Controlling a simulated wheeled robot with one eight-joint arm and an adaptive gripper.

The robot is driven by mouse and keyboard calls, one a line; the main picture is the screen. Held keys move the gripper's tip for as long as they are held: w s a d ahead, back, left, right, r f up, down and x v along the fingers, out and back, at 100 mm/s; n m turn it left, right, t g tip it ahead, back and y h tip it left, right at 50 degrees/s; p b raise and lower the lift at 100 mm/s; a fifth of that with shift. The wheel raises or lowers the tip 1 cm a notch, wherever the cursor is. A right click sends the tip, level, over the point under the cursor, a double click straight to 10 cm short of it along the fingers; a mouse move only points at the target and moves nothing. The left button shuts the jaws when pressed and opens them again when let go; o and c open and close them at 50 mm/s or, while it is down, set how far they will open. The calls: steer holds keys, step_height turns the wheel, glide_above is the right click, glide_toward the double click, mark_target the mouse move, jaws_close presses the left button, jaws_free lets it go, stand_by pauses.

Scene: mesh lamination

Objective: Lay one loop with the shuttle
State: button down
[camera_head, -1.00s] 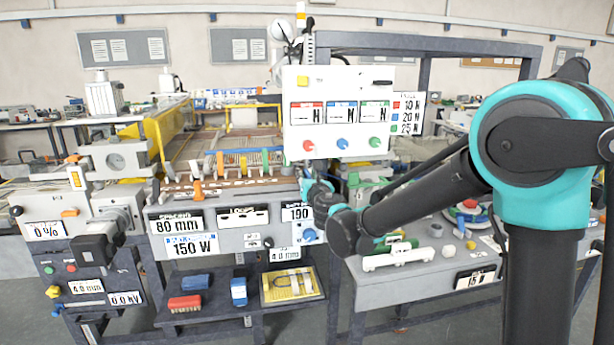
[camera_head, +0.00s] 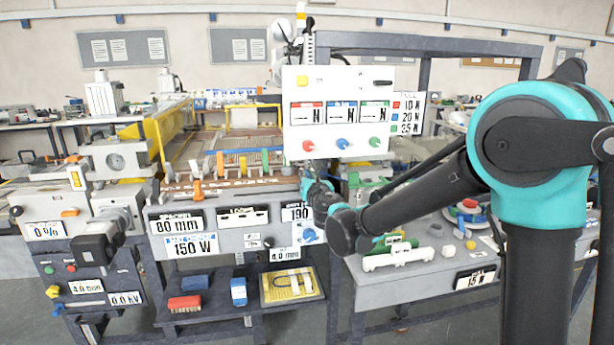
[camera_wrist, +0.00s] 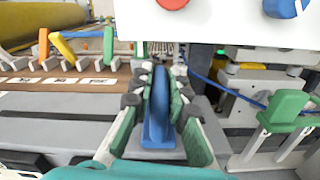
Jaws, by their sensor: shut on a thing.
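My gripper (camera_wrist: 158,92) is shut on a blue upright piece, which looks like the shuttle (camera_wrist: 159,112). The green-padded fingers press it from both sides, and its lower part shows between them. In the head view my gripper (camera_head: 313,190) is at the right end of the bench with the coloured levers, just below the white panel. The shuttle is mostly hidden there. In the wrist view an orange lever (camera_wrist: 43,44), a yellow lever (camera_wrist: 62,48) and a green lever (camera_wrist: 108,46) stand left of my gripper along a brown strip. No thread on the shuttle can be made out.
The white panel (camera_head: 335,129) with red, blue and green knobs hangs close above my gripper. A green-handled piece (camera_wrist: 285,108) and a blue cable stand at the right in the wrist view. A lower shelf (camera_head: 215,318) holds a red brush, blue items and a yellow tray.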

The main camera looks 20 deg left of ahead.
steer(key=shift+w+d, duration=0.5)
steer(key=shift+d, duration=0.3)
steer(key=shift+w+d, duration=0.45)
steer(key=shift+d, duration=0.3)
steer(key=c, duration=1.5)
jaws_free()
steer(key=shift+d, duration=0.1)
steer(key=shift+c, duration=0.2)
steer(key=shift+o, duration=0.3)
steer(key=shift+s+d, duration=0.1)
steer(key=shift+s, duration=0.15)
steer(key=v, duration=1.1)
steer(key=shift+s, duration=0.25)
